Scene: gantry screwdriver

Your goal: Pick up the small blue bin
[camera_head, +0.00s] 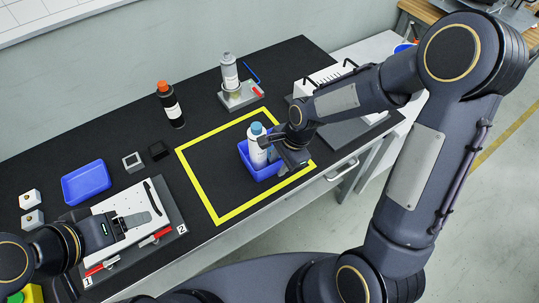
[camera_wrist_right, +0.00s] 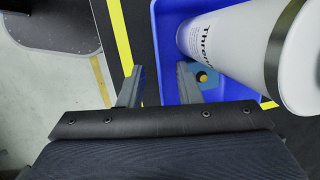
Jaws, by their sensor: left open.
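The small blue bin (camera_head: 264,174) stands inside the yellow square on the black table. A white bottle (camera_head: 257,152) with a blue cap stands in it. My right gripper (camera_head: 285,158) is at the bin's right side. In the right wrist view, the open fingers (camera_wrist_right: 158,82) straddle the wall of the bin (camera_wrist_right: 167,30), one outside and one inside, with the bottle (camera_wrist_right: 235,42) close by. Whether they touch the wall cannot be told. My left gripper (camera_head: 128,222) is open over a white plate fixture at the left, away from the bin.
A larger empty blue tray (camera_head: 86,183) lies at the left. A black bottle (camera_head: 170,104) with an orange cap and a grey can (camera_head: 229,73) on a fixture stand behind the square. A white plate fixture (camera_head: 140,205) with red clamps is front left. The square is otherwise clear.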

